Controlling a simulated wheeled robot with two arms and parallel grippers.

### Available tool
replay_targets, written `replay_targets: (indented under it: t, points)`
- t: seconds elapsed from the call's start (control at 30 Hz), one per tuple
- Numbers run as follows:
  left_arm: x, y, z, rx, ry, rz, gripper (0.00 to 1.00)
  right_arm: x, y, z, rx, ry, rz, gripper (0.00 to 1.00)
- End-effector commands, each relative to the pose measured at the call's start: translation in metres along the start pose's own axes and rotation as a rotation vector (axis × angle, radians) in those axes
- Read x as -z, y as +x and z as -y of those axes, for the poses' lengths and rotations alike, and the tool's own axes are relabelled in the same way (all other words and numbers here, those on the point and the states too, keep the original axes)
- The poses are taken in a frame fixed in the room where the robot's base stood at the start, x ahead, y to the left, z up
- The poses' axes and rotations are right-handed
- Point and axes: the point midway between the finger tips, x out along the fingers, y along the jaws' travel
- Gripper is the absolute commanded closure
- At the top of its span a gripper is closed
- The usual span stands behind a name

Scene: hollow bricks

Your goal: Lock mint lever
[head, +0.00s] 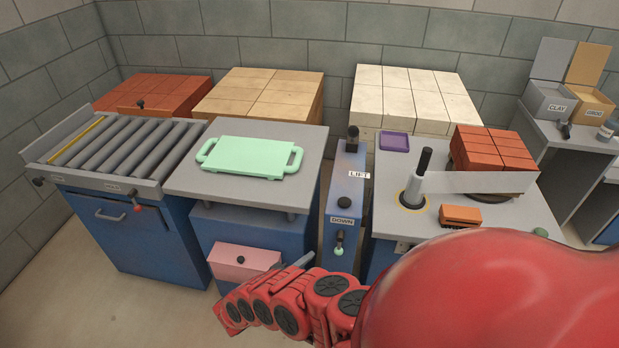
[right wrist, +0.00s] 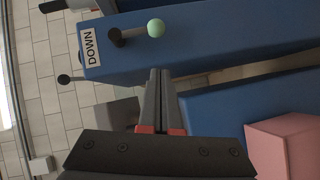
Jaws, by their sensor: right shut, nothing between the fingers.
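The mint lever (head: 339,250) is a small pale-green ball on a dark stem, low on the front of the blue lift column (head: 345,190), just below a DOWN label. In the right wrist view the mint ball (right wrist: 156,28) and its dark stem show beside the DOWN label (right wrist: 89,47). My right gripper (head: 304,260) is left of the lever in the head view, apart from it. In the right wrist view its grey fingers (right wrist: 160,73) are together and empty, pointing toward the lever. My left gripper is not in view.
A pink drawer (head: 243,262) is left of my right gripper, under the table with the mint tray (head: 250,158). A roller conveyor (head: 130,150) stands at left. A table with red bricks (head: 492,150) and a brush (head: 460,215) is at right. My red arm hides the lower right.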

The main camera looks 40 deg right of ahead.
Motion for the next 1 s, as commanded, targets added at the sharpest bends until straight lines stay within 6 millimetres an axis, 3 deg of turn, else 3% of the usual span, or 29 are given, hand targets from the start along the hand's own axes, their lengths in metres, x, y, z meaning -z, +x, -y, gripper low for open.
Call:
replay_targets:
  t: [0.4, 0.6, 1.0]
  points:
    - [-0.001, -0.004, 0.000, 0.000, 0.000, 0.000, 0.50, 0.000, -0.064, 0.004, -0.002, 0.000, -0.001, 1.00]
    - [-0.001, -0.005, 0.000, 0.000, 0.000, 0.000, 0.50, -0.001, -0.073, 0.003, -0.003, -0.001, 0.002, 1.00]
    - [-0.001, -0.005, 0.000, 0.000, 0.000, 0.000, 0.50, -0.001, -0.074, 0.003, -0.003, -0.001, 0.001, 1.00]
